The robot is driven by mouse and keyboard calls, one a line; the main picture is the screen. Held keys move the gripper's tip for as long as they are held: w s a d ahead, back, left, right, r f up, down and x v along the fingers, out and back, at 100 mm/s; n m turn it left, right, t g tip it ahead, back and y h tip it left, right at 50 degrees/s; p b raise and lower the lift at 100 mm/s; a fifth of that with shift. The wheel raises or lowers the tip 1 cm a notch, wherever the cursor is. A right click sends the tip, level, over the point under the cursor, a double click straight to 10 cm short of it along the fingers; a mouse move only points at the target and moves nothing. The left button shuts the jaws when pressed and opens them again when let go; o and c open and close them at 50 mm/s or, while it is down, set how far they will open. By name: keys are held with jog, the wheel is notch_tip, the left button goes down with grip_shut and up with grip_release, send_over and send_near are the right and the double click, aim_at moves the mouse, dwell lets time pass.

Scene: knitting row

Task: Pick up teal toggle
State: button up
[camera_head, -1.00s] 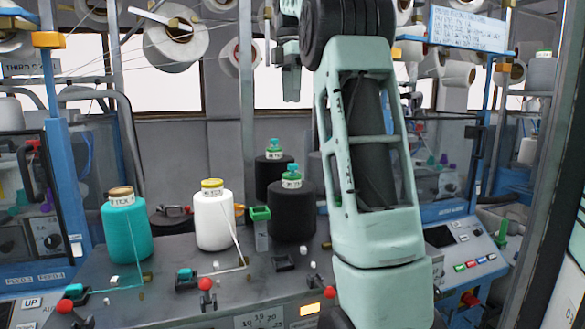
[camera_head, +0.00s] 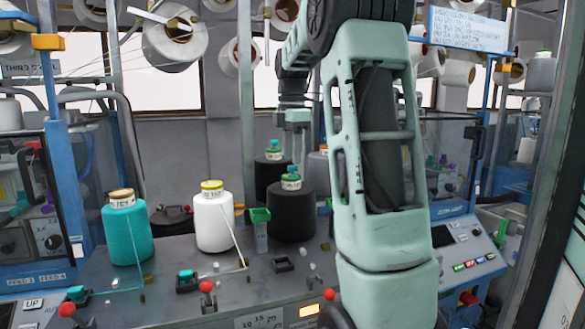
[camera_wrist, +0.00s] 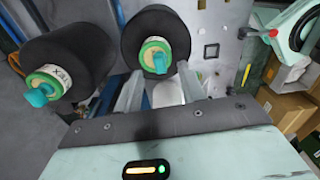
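Small teal toggle-like pieces top two black yarn cones. One teal piece (camera_head: 291,169) is on the front cone (camera_head: 292,212), the other (camera_head: 273,144) on the rear cone (camera_head: 268,178). Both show in the wrist view, at the centre top (camera_wrist: 159,62) and at the left (camera_wrist: 37,97). Teal pieces also sit on the bench at a black clip (camera_head: 187,275) and at front left (camera_head: 76,293); which one is the teal toggle I cannot tell. My gripper (camera_head: 293,148) points down above the black cones. Its fingers (camera_wrist: 158,86) are apart, with nothing seen held.
A teal cone (camera_head: 127,232) and a white cone (camera_head: 213,220) stand left of the black ones. A green-topped clear post (camera_head: 260,228) is beside the front black cone. A metal upright (camera_head: 245,100) rises behind.

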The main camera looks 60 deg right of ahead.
jog(key=shift+f, duration=1.3)
grip_shut()
jog(key=shift+r, duration=0.1)
notch_tip(320, 180, up, 10)
jog(key=b, duration=0.1)
dwell(0.5)
